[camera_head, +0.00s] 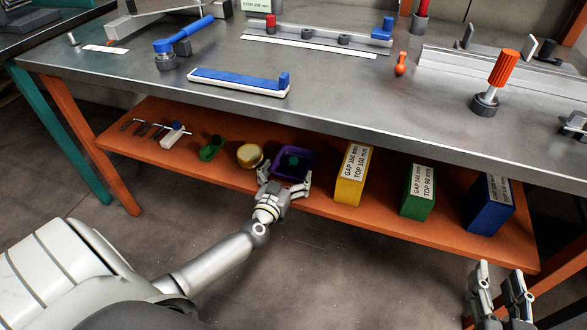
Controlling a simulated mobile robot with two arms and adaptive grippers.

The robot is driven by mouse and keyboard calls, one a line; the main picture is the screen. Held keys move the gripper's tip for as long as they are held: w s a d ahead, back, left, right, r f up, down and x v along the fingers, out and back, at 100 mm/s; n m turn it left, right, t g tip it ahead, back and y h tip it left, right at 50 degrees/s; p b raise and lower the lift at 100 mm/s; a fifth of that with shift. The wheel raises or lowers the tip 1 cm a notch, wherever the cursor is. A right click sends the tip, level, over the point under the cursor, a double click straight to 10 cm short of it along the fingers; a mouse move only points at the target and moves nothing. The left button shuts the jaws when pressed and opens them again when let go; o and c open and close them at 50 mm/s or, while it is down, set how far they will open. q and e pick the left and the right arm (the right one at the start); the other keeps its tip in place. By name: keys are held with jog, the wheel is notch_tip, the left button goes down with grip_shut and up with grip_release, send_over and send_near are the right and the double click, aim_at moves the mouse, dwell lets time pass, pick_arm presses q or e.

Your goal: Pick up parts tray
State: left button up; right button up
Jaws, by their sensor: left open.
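A small purple tray (307,160) sits on the orange lower shelf, with a dark green part (292,163) inside it. My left gripper (285,177) is open at the tray's front side, with one finger near each front corner. I cannot tell whether the fingers touch the tray. The gripper hides part of the tray's front edge. My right gripper (500,274) is at the lower right, away from the tray, with its fingers apart and nothing visible between them.
On the orange shelf (230,179), a yellow round part (250,155) sits just left of the tray. Yellow (352,175), green (418,192) and blue (490,205) gauge blocks stand to its right. The grey tabletop (330,95) overhangs the shelf.

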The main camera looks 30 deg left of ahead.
pick_arm(q)
jog(key=shift+b+x, duration=0.5)
jog(key=shift+x, duration=0.65)
jog(key=shift+w+a, duration=0.15)
jog(key=shift+w, duration=0.15)
pick_arm(e)
notch_tip(320, 180, up, 6)
jog(key=a+t+y, duration=0.1)
jog(key=t, duration=0.2)
jog(key=shift+w+t, duration=0.2)
jog(key=shift+t, duration=0.1)
pick_arm(q)
jog(key=c, duration=0.9)
jog(key=shift+o, duration=0.2)
